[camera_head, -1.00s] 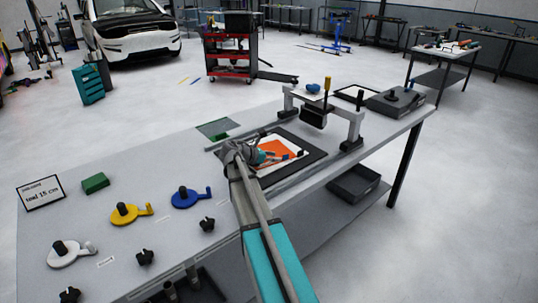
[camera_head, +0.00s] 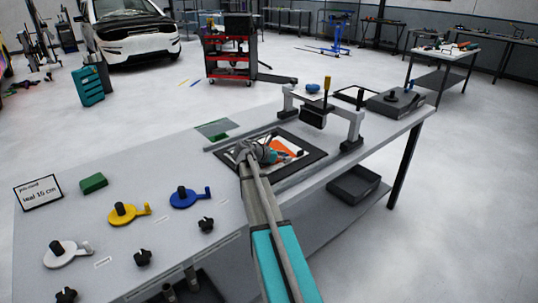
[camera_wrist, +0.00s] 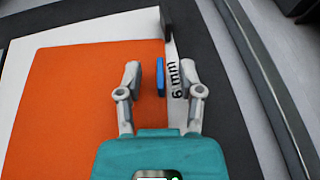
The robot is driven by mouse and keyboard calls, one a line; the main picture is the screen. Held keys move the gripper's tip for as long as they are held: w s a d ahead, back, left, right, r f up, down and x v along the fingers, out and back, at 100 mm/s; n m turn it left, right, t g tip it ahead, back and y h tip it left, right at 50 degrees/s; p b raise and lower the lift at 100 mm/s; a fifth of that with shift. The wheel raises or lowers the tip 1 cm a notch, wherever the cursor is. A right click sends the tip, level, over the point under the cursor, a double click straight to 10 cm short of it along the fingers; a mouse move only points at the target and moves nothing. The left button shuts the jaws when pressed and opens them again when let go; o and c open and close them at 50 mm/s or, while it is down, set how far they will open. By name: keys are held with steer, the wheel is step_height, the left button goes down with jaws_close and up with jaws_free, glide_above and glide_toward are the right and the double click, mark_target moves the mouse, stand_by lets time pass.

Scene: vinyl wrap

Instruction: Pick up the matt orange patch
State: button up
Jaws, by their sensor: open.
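The matt orange patch (camera_wrist: 85,105) is a flat orange square on a white sheet (camera_wrist: 100,32), filling the left of the wrist view. In the head view the orange patch (camera_head: 286,147) is partly hidden by my gripper. My gripper (camera_wrist: 163,75) is open above the patch's right edge, with its left finger over the orange and its right finger over the white strip marked "6 mm". A small blue piece (camera_wrist: 160,77) shows between the fingers at the patch's edge; I cannot tell what it is attached to. In the head view my gripper (camera_head: 262,152) is low over the sheet.
A dark mat (camera_head: 315,155) frames the sheet. A grey bridge-like frame (camera_head: 355,128) stands just behind to the right. Blue (camera_head: 186,197), yellow (camera_head: 124,212) and white (camera_head: 62,254) handled discs lie on the left of the table (camera_head: 150,165). A green block (camera_head: 94,182) lies behind them.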

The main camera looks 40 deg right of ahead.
jaws_close()
steer(key=shift+r, duration=0.25)
stand_by(0.4)
step_height(320, 180, up, 2)
steer(key=p, duration=0.2)
steer(key=shift+r+p, duration=0.1)
steer(key=shift+p, duration=0.25)
steer(key=s+d+r+p, duration=0.5)
steer(key=s+r+p, duration=0.5)
steer(key=s, duration=0.3)
steer(key=shift+r, duration=0.15)
